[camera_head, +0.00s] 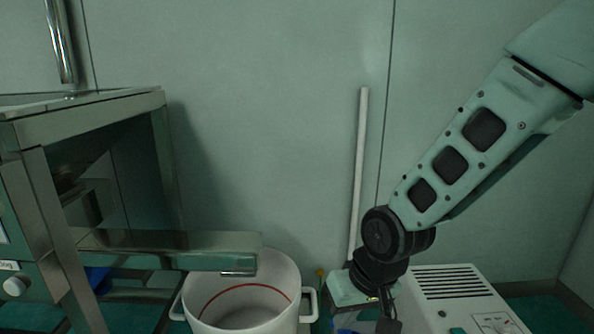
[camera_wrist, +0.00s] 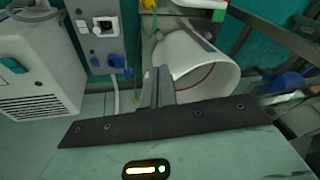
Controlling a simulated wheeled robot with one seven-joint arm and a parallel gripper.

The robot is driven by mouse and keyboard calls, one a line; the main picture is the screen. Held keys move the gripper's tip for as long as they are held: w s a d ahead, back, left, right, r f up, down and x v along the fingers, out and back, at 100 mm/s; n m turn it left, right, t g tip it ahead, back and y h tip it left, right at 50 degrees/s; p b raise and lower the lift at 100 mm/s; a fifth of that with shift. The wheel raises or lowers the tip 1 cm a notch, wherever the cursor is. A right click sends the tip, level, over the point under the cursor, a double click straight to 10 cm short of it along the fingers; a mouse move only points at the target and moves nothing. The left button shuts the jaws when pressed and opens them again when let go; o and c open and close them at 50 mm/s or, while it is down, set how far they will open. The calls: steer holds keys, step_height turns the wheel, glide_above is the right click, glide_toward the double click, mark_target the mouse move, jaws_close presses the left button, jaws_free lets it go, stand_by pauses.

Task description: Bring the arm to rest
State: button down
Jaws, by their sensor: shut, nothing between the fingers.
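My arm reaches down from the upper right in the head view, with its dark wrist low in the picture beside the white box. My gripper (camera_wrist: 157,86) shows in the wrist view with its narrow grey fingers together and nothing between them. In the head view the fingers are not clear at the bottom edge. A white bucket (camera_head: 194,298) with side handles and a red line inside stands left of my wrist. In the wrist view the bucket (camera_wrist: 226,82) appears just beyond and right of the fingers, apparently apart from them.
The metal sieve machine (camera_head: 90,108) stands at left, its chute (camera_head: 170,245) reaching over the bucket. A white vented box (camera_head: 440,310) is close to my wrist at right. A white pole (camera_head: 358,170) leans on the wall. A socket panel (camera_wrist: 103,45) shows in the wrist view.

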steer(key=s+d+r+n+g+h+p, duration=0.1)
steer(key=s+d+r, duration=0.15)
steer(key=s, duration=0.35)
steer(key=s+d+r+n, duration=0.2)
steer(key=s+r, duration=0.2)
steer(key=s, duration=0.2)
steer(key=s+d+r+n+g+h+p, duration=0.1)
steer(key=s+d+r, duration=0.15)
steer(key=s, duration=0.35)
step_height(320, 180, up, 37)
steer(key=a+p, duration=0.1)
steer(key=p, duration=3.5)
steer(key=shift+a, duration=0.1)
